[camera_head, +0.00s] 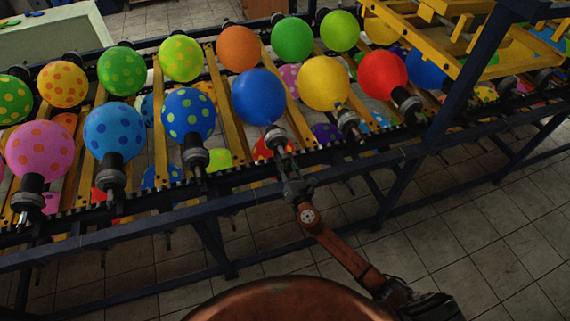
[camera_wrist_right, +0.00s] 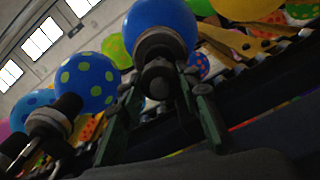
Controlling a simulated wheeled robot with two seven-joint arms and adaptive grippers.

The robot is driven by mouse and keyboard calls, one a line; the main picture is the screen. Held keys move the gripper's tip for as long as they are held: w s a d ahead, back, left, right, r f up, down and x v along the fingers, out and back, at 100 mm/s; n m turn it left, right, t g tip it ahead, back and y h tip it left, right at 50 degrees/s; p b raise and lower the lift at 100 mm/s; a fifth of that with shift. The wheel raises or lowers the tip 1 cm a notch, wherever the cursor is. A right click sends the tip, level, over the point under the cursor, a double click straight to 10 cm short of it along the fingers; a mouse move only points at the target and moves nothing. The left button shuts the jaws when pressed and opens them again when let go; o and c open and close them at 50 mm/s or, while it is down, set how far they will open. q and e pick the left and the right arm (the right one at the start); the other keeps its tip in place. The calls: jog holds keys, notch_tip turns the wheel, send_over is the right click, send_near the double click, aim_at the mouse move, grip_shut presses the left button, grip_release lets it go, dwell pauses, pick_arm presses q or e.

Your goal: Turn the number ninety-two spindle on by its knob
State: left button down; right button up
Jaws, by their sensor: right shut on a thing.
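The spindle (camera_head: 275,136) at my right gripper carries a plain blue balloon (camera_head: 258,96) on the front row of the rack. No number ninety-two is readable on it. My right gripper (camera_head: 284,160) reaches up to the spindle's near end and is shut on its knob. In the right wrist view the dark knob (camera_wrist_right: 157,82) sits between the two greenish fingers, with the grey spindle collar (camera_wrist_right: 160,42) and the blue balloon (camera_wrist_right: 165,14) behind it. The fingers partly hide the knob in the head view. My left gripper is not in view.
Neighbouring spindles carry a blue dotted balloon (camera_head: 188,114) to the left and a yellow balloon (camera_head: 323,83) to the right. A dark blue rail (camera_head: 130,228) runs along the rack's front, below the spindles. The tiled floor (camera_head: 450,215) in front is clear.

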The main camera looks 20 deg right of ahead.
jog(key=m+b, duration=0.1)
jog(key=m, duration=0.2)
jog(key=shift+f+b, duration=0.2)
jog(key=shift+b, duration=0.15)
jog(key=m+b, duration=0.1)
jog(key=m, duration=0.2)
jog(key=shift+m+b, duration=0.3)
jog(key=shift+b, duration=0.1)
jog(key=m, duration=0.2)
jog(key=shift+r+m+b, duration=0.1)
jog(key=shift+m+b, duration=0.2)
jog(key=shift+b, duration=0.1)
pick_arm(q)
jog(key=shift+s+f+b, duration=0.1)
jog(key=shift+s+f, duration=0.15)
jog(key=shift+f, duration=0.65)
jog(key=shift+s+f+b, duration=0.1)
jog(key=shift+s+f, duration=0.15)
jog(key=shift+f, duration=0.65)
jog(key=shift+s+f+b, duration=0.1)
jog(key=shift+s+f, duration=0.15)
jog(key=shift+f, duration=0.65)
pick_arm(e)
jog(key=shift+r+m, duration=0.1)
jog(key=shift+m, duration=1.3)
jog(key=o, duration=1.2)
jog(key=shift+c, duration=0.2)
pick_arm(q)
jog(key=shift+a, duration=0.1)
